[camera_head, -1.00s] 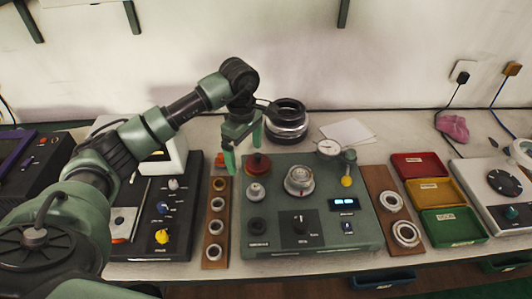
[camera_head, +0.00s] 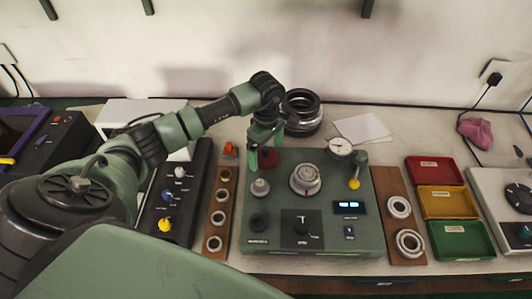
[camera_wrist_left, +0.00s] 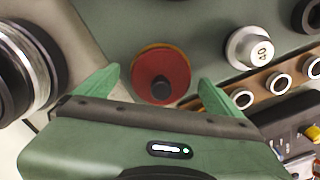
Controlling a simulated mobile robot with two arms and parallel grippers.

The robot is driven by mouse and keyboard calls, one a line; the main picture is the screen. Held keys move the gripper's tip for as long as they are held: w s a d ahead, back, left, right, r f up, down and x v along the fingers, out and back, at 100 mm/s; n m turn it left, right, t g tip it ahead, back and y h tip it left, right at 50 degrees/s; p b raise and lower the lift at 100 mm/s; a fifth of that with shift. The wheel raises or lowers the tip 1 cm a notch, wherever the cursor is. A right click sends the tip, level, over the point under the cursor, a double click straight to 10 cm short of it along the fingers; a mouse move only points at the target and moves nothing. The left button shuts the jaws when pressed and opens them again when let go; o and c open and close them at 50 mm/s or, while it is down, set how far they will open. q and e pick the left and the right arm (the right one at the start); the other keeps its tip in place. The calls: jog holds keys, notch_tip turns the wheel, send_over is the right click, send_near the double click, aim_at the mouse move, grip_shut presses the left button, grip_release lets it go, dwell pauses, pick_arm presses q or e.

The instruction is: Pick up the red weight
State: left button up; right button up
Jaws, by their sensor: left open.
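The red weight (camera_wrist_left: 161,75) is a round red disc with a dark knob in its middle. It sits on the back left of the green instrument panel. In the head view the red weight (camera_head: 269,157) is partly hidden by my left gripper (camera_head: 264,148). In the left wrist view my left gripper (camera_wrist_left: 158,82) is open, with one green finger on either side of the red weight. I cannot tell whether the fingers touch it. My right gripper is not in view.
A silver knob (camera_head: 260,187) stands just in front of the weight. A dial (camera_head: 306,178) is to its right. Stacked dark rings (camera_head: 302,110) stand behind the panel. A wooden strip with rings (camera_head: 211,246) lies to the left. Red, yellow and green trays (camera_head: 466,201) are further right.

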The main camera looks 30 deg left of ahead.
aim_at(266, 148)
pick_arm(q)
jog(key=shift+s, duration=0.1)
grip_shut()
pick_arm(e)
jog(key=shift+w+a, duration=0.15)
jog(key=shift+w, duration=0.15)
pick_arm(q)
jog(key=shift+r, duration=0.1)
